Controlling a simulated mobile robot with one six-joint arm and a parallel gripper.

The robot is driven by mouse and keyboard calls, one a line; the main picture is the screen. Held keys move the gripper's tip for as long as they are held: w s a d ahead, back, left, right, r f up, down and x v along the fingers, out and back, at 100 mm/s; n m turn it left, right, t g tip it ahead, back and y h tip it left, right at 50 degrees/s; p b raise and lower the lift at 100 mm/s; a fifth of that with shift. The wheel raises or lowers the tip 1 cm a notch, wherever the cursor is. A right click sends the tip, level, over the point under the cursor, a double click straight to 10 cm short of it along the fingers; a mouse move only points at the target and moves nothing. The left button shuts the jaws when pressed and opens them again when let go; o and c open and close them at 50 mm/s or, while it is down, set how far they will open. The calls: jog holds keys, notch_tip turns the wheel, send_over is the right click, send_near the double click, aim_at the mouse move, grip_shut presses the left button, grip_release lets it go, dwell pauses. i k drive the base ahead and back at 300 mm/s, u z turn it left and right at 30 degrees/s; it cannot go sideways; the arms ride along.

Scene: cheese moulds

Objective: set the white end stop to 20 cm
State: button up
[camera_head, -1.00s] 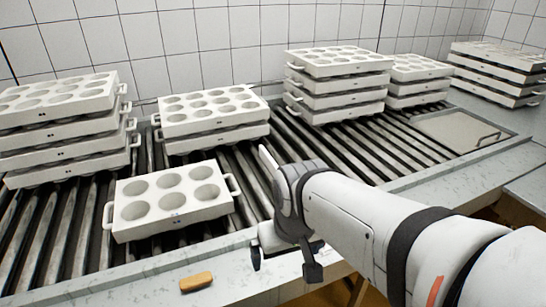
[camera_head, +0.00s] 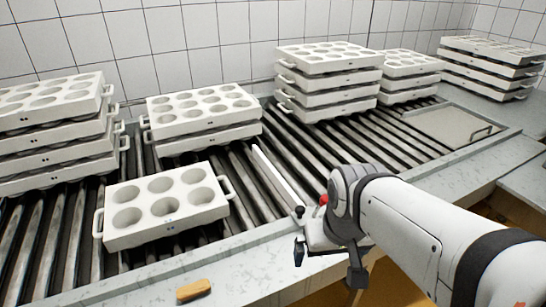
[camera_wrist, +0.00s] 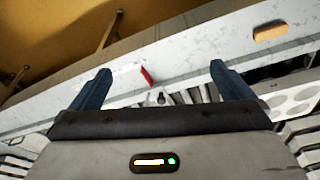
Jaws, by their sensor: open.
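The white end stop (camera_head: 277,178) is a long white bar lying along the rollers, with a dark knob (camera_head: 299,211) at its near end by the front rail. The knob also shows in the wrist view (camera_wrist: 160,97), between the fingers. A small red mark (camera_wrist: 147,75) sits on the rail beside it and peeks out by my wrist in the head view (camera_head: 323,198). My gripper (camera_head: 328,262) is open and empty over the front rail, its fingers (camera_wrist: 159,72) spread on both sides of the knob's line. I cannot tell how far above the knob it is. No scale numbers are readable.
A six-hole mould (camera_head: 166,206) stands on the rollers left of the bar. Stacks of moulds (camera_head: 203,112) (camera_head: 328,83) stand behind. A tan block (camera_head: 194,291) lies on the front rail (camera_head: 240,270). Bare rollers (camera_head: 375,140) lie right of the bar.

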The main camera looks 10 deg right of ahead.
aim_at(301, 213)
jog(key=u, duration=2.5)
jog(key=k, duration=0.95)
jog(key=z, duration=1.8)
jog(key=i, duration=1)
jog(key=z, duration=0.05)
